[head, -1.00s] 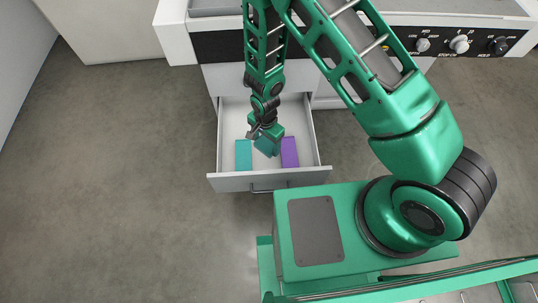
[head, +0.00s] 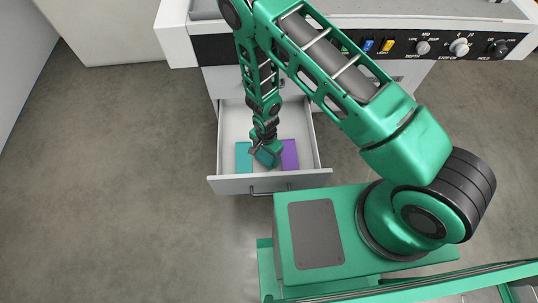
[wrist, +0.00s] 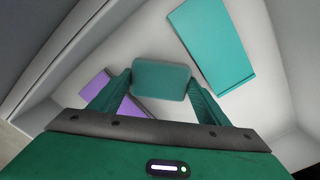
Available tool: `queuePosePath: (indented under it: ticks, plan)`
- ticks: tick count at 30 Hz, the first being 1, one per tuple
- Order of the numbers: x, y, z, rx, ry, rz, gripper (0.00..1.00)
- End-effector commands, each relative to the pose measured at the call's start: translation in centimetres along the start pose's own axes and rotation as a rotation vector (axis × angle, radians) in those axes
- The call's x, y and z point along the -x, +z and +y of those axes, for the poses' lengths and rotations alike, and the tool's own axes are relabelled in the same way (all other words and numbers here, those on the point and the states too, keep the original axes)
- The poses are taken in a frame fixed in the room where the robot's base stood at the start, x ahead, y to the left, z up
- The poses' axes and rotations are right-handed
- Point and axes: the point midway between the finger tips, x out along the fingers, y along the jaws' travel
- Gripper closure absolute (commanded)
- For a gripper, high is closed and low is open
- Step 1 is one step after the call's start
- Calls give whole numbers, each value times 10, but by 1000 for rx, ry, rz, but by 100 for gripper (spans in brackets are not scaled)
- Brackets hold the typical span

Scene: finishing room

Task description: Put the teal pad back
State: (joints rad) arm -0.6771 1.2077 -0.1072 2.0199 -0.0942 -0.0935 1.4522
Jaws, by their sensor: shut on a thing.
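My gripper (head: 266,148) is inside the open drawer, pointing down. In the wrist view my gripper (wrist: 160,88) has its two green fingers on either side of a darker teal pad (wrist: 162,78) and is shut on it. In the head view the held pad (head: 265,158) shows tilted, between the teal block and the purple block. I cannot tell whether it touches the drawer floor.
The open drawer (head: 226,183) holds a flat teal block (head: 243,158) at the left and a purple block (head: 290,154) at the right. They also show in the wrist view as the teal block (wrist: 212,42) and the purple block (wrist: 96,88). A control panel (head: 470,45) with knobs is above.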

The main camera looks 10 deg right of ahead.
Motion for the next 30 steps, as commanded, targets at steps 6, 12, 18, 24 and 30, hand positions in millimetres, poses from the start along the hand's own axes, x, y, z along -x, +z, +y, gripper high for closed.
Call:
queuePosePath:
  ticks: [6, 12, 18, 24, 30]
  plan:
    - [-2, 0, 0, 0, 0, 0, 12]
    - [-2, 0, 0, 0, 1, 0, 12]
    - [4, 0, 0, -1, 0, 0, 12]
    - [31, -1, -1, -1, -2, 1, 12]
    - [67, -1, -1, -1, -3, 0, 12]
